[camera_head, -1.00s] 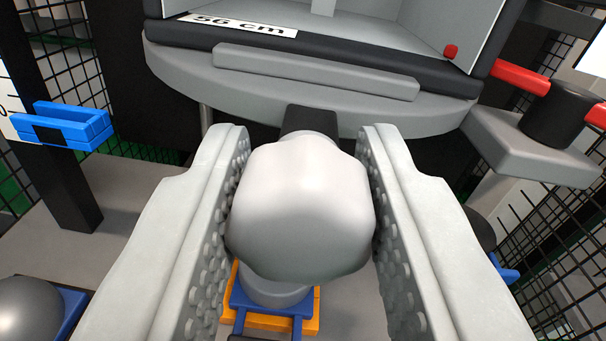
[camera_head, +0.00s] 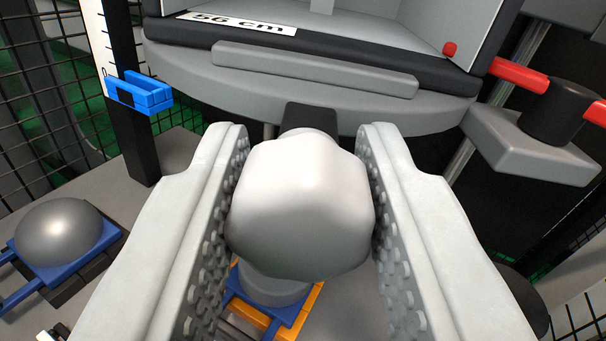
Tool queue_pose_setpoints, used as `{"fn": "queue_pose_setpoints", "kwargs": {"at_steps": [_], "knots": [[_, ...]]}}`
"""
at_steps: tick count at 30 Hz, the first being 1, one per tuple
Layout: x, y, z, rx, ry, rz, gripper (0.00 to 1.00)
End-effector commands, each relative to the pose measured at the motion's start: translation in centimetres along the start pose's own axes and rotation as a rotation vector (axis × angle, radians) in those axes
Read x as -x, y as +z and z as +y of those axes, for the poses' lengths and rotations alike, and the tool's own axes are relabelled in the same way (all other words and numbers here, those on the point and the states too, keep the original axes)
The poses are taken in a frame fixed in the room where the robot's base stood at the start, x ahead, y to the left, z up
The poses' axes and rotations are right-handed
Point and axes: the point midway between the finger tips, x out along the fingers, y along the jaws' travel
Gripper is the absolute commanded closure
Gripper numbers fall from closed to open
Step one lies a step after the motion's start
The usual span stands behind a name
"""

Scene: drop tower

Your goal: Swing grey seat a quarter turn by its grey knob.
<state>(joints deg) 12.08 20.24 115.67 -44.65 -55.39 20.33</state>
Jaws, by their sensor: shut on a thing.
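The grey knob (camera_head: 300,205) is a large rounded light-grey lump in the middle of the camera_head view. My gripper (camera_head: 302,190) has one finger on each side of it and is shut on it. A short black piece (camera_head: 311,119) joins the knob to the grey seat (camera_head: 250,85), a round-edged grey disc at the top. The seat carries a black-edged, open grey box (camera_head: 375,30) with a "56 cm" label (camera_head: 240,24) on its front edge. The knob hides part of what lies beneath it.
A blue bracket (camera_head: 140,92) sits on a black post with a white scale at left. A grey dome (camera_head: 58,234) rests on a blue slide at lower left. An orange and blue frame (camera_head: 290,318) lies below the knob. A grey arm with a black cylinder (camera_head: 560,112) and red bar is at right. Wire mesh stands around.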

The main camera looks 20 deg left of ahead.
Motion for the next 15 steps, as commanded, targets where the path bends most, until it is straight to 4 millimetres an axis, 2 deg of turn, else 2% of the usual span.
{"fn": "queue_pose_setpoints", "kwargs": {"at_steps": [15], "knots": [[-0.3, 0.7, 3.8, 0.001, -0.255, 0.04, 1.0]]}}
